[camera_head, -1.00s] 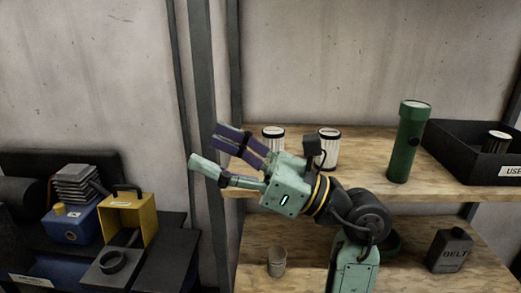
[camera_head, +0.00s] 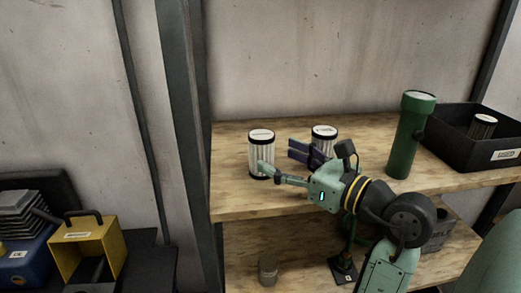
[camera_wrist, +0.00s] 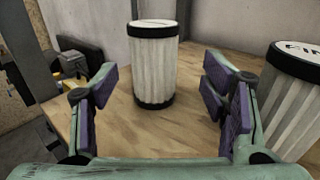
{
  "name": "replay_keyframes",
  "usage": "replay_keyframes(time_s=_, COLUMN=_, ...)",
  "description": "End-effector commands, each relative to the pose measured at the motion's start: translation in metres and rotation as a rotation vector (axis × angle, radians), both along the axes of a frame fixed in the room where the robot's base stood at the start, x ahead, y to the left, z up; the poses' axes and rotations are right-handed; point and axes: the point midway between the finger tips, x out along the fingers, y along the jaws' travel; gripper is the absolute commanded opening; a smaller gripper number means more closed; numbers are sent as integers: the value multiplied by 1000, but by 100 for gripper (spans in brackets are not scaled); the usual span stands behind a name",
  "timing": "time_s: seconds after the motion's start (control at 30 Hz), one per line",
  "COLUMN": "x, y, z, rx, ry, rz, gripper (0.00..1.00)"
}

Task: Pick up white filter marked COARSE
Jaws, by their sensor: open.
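A white pleated filter with black end rings (camera_head: 261,155) stands upright on the upper wooden shelf. In the wrist view this filter (camera_wrist: 154,68) stands straight ahead between my open fingers, a little beyond them; its top label is too oblique to read. A second, similar filter (camera_head: 324,133) stands to its right, partly hidden behind my gripper. In the wrist view this second filter (camera_wrist: 294,95) is outside my right finger, and its top lettering begins "FIN". My gripper (camera_head: 277,158) is open and empty, low over the shelf; its fingers also show in the wrist view (camera_wrist: 158,92).
A green cylinder (camera_head: 409,135) stands to the right on the upper shelf (camera_head: 235,202). Beside it is a black bin (camera_head: 459,148) with another filter (camera_head: 482,126) inside. A dark upright post (camera_head: 187,120) borders the shelf's left end. A yellow box (camera_head: 87,252) sits lower left.

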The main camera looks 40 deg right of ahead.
Motion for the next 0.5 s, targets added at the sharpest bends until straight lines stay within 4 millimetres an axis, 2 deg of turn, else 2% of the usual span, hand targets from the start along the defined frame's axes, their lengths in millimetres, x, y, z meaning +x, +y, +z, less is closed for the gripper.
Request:
replay_keyframes(time_s=0.27, x=32, y=12, z=12, rx=0, ry=0, rz=4, gripper=67)
replay_keyframes(time_s=0.4, x=48, y=13, z=9, rx=1, ry=0, rz=1, gripper=67)
replay_keyframes(time_s=0.5, x=53, y=14, z=8, rx=1, ry=1, rz=0, gripper=67)
